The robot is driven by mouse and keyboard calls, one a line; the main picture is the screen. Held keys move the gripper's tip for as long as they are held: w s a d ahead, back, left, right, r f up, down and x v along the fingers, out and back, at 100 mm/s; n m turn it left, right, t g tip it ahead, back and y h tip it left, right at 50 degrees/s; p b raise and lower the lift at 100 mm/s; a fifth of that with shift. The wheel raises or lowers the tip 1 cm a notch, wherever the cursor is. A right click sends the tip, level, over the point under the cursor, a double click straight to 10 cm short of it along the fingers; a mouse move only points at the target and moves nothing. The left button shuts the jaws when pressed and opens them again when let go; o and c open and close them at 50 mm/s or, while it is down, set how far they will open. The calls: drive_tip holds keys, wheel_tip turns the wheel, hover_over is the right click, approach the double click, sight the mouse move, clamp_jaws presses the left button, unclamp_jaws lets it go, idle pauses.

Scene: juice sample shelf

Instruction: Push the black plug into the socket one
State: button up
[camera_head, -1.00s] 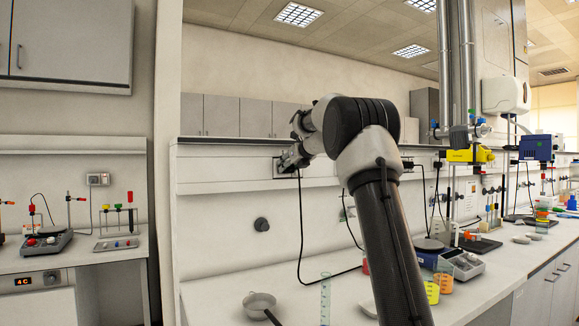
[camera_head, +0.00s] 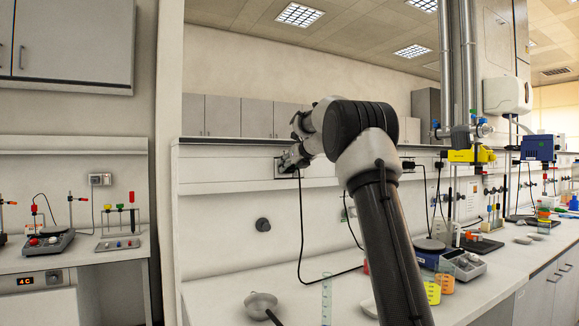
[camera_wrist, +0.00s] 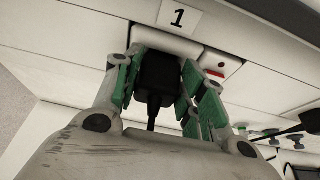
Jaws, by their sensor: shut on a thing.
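The black plug (camera_wrist: 158,80) is between the green-padded fingers of my gripper (camera_wrist: 155,78) in the wrist view, with its cord running down toward me. My gripper is shut on it. Socket one (camera_wrist: 168,43) is a white plate right behind the plug, below a label with the number 1 (camera_wrist: 178,17). The plug covers most of the socket face, so I cannot tell how deep it sits. In the head view my gripper (camera_head: 288,160) is at the wall rail, and the black cord (camera_head: 300,220) hangs from it to the bench.
A white panel with a red mark (camera_wrist: 215,68) is just right of the socket. On the bench below are a pan (camera_head: 261,303), a measuring cylinder (camera_head: 326,298), coloured beakers (camera_head: 445,284) and a scale (camera_head: 462,264).

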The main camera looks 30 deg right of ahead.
drive_tip(key=o, duration=1.1)
drive_tip(key=shift+w, duration=0.1)
